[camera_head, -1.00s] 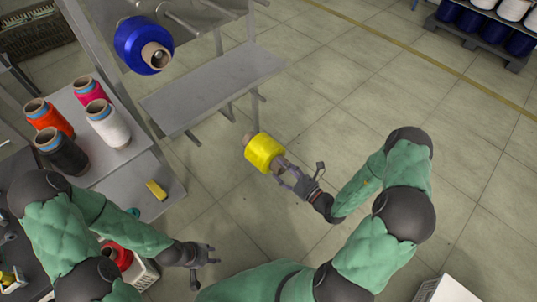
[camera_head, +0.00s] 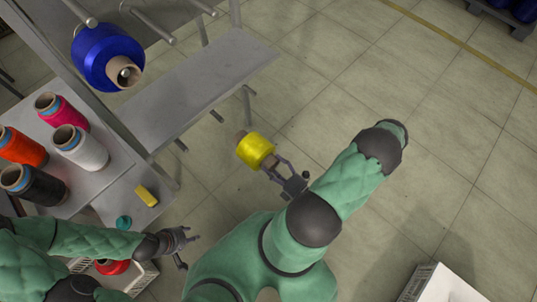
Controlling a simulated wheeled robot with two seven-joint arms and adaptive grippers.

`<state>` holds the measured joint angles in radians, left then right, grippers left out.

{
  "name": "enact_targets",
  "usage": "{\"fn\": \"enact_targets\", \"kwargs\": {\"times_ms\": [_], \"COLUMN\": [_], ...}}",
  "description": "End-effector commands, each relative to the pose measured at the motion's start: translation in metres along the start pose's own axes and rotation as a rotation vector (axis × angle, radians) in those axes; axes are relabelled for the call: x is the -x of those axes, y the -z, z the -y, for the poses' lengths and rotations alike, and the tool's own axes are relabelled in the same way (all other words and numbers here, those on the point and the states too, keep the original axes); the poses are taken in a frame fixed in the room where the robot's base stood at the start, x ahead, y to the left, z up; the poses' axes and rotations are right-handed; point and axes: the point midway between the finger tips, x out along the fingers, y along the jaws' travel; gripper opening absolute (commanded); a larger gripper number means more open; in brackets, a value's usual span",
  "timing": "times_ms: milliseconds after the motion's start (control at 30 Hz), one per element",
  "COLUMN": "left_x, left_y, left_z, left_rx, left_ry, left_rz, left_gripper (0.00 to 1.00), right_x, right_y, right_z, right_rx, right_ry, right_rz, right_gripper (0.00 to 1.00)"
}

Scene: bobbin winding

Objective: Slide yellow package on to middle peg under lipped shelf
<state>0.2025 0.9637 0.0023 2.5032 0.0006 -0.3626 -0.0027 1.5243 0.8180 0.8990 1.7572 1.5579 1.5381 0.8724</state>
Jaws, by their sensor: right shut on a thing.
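The yellow package (camera_head: 256,150) is a yarn bobbin on a brown tube. My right gripper (camera_head: 277,163) is shut on its near end and holds it over the floor, apart from the rack. The lipped shelf (camera_head: 190,90) is a grey metal plate to the upper left of the package. Peg ends show under its front edge, one (camera_head: 216,116) near the middle; most of their length is hidden by the shelf. My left gripper (camera_head: 187,240) is at the lower left, empty, with its fingers apart.
A blue bobbin (camera_head: 100,58) sits on an upper peg. A red bobbin (camera_head: 112,267) lies in a white crate at lower left. The floor on the right is mostly clear.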

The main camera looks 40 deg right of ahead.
Motion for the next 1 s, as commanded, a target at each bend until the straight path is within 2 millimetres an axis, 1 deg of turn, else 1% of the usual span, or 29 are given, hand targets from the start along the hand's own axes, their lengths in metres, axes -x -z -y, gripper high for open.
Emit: {"fn": "enact_targets", "kwargs": {"times_ms": [133, 267, 767, 1000], "left_x": [0.001, 0.001, 0.001, 0.002], "left_y": [0.0, 0.0, 0.0, 0.0], "left_z": [0.0, 0.0, -0.001, -0.001], "left_rx": [0.0, 0.0, 0.0, 0.0], "left_ry": [0.0, 0.0, 0.0, 0.0], "left_rz": [0.0, 0.001, 0.0, 0.0], "left_gripper": [0.4, 0.4, 0.4, 0.4], "right_x": [-0.002, -0.011, -0.068, -0.067], "right_y": [0.001, 0.001, 0.001, 0.0], "right_z": [-0.001, -0.001, -0.001, -0.001], "right_rx": [-0.013, -0.012, -0.007, -0.009], "right_ry": [-0.004, -0.005, -0.004, -0.003], "right_rz": [0.005, 0.002, 0.001, 0.005], "right_gripper": [0.07, 0.07, 0.07, 0.07]}}
